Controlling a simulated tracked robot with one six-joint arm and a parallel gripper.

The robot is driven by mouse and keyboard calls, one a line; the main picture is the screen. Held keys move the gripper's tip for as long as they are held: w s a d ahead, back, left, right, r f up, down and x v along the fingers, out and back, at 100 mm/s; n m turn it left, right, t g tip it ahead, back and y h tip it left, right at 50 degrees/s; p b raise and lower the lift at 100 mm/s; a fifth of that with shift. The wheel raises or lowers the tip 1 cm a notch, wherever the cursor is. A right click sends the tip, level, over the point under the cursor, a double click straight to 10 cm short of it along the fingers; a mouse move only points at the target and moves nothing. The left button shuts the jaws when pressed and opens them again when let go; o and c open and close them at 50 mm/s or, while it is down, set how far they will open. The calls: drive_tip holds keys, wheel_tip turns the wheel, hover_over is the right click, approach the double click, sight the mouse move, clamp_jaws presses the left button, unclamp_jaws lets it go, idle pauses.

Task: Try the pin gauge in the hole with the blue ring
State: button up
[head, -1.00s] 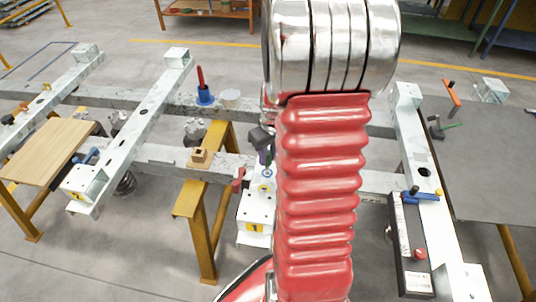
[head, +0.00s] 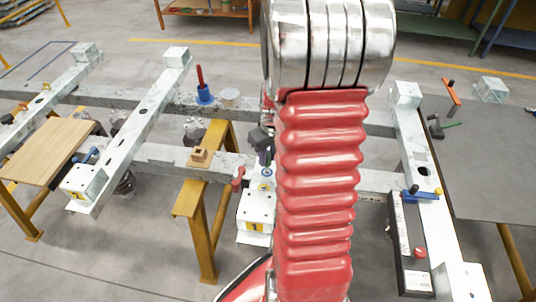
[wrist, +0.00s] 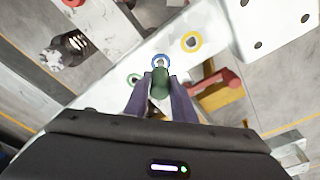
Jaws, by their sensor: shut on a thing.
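My gripper (wrist: 162,95) is shut on the green handle of the pin gauge (wrist: 160,84), between its two purple fingers. The blue ring (wrist: 161,60) is on a white beam just beyond the handle in the wrist view. The gauge's thin grey end overlaps the blue ring there; I cannot tell whether it is in the hole or above it. In the head view my gripper (head: 265,157) is low over the beam, partly hidden by my red arm.
A red-handled part (wrist: 225,84) is close right of the fingers in the wrist view. A white block with dark holes (wrist: 275,25) is at upper right.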

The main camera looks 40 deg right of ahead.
drive_tip(key=shift+f, duration=0.8)
idle(0.7)
drive_tip(key=shift+r, duration=3.8)
